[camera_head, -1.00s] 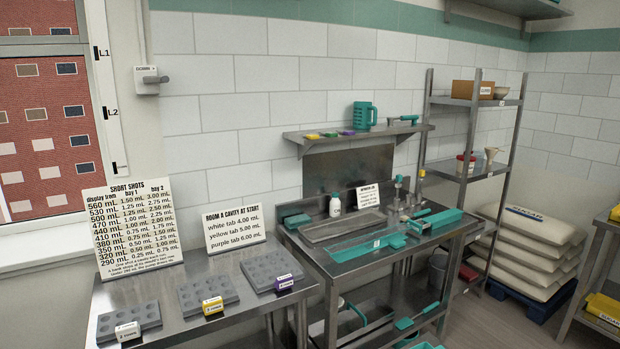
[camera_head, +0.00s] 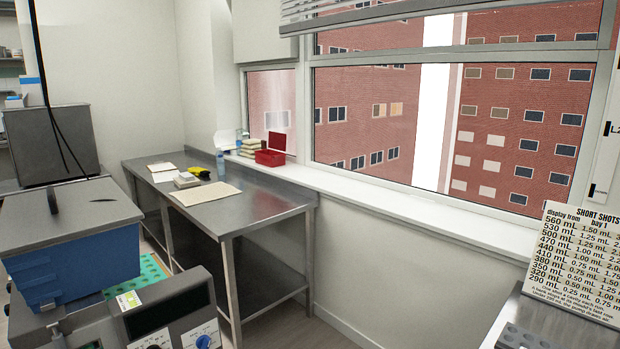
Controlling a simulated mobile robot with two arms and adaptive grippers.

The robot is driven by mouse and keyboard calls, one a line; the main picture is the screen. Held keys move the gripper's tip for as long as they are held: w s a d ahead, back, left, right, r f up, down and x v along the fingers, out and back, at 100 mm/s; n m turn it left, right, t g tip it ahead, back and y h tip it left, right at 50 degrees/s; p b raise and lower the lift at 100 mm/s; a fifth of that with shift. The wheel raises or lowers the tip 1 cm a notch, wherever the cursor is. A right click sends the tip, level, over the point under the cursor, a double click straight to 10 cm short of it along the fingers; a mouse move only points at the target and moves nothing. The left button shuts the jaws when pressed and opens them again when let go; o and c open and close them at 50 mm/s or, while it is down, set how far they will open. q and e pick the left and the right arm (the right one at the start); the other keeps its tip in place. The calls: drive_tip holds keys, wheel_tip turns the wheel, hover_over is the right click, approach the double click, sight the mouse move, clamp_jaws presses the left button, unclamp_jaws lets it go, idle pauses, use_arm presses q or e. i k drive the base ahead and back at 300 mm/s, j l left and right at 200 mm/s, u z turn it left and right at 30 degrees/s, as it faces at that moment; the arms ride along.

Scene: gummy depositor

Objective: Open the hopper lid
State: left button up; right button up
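A flat grey metal lid (camera_head: 95,212) lies over the hopper's top and looks shut. A dark upright handle or tab (camera_head: 52,200) stands on the lid near its left side. Neither of my grippers is in view.
A steel table (camera_head: 245,205) with papers and a yellow item stands under the window. A red box (camera_head: 270,157) sits on the sill. A grey metal box (camera_head: 50,145) stands behind the hopper. Floor shows between machine and table.

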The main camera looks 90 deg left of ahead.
sight(36, 219)
drive_tip(key=u, duration=3.95)
drive_tip(key=i+l+u, duration=0.2)
